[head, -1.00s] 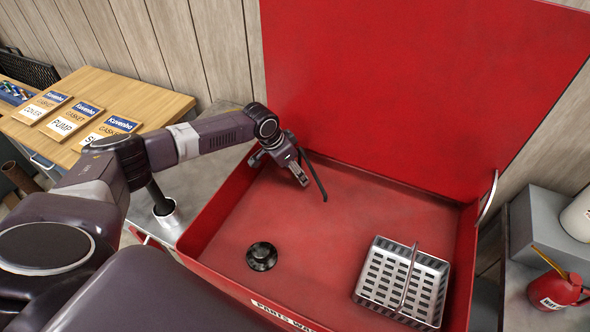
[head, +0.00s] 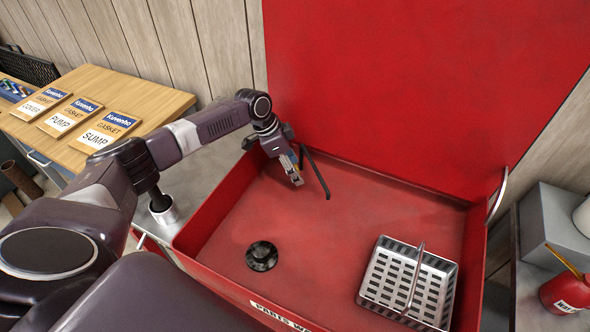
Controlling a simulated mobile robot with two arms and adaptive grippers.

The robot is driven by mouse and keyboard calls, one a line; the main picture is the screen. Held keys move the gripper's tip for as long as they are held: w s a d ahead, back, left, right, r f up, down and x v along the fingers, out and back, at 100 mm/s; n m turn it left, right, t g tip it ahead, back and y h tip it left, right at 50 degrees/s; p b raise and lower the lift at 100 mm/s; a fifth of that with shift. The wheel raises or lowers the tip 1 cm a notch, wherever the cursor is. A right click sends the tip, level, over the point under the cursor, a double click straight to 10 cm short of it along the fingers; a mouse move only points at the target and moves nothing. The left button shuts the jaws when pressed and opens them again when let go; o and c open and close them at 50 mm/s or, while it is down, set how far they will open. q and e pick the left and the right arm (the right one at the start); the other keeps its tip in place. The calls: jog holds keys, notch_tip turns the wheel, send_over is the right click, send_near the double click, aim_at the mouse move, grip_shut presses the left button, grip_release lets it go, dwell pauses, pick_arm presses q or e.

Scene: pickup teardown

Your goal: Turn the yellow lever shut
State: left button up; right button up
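The red parts washer (head: 215,205) stands open, with a thin black spout (head: 317,174) hanging over its basin near the back left. My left gripper (head: 293,169) points down over the back left of the basin, right beside the spout. A small yellow patch (head: 292,158) shows at its fingers; it may be part of the lever, but most of it is hidden by the gripper. I cannot tell whether the fingers touch it or how far apart they are. My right gripper is not in view.
A metal basket (head: 365,292) with a handle sits at the basin's right, and a black drain piece (head: 262,256) lies at its front left. The raised red lid (head: 420,80) stands behind. Gasket packs (head: 106,130) lie on a wooden bench at left. The basin's middle is clear.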

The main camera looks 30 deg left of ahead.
pick_arm(q)
jog(key=o, duration=1.2)
jog(key=shift+c, duration=0.2)
jog(key=v, duration=1.2)
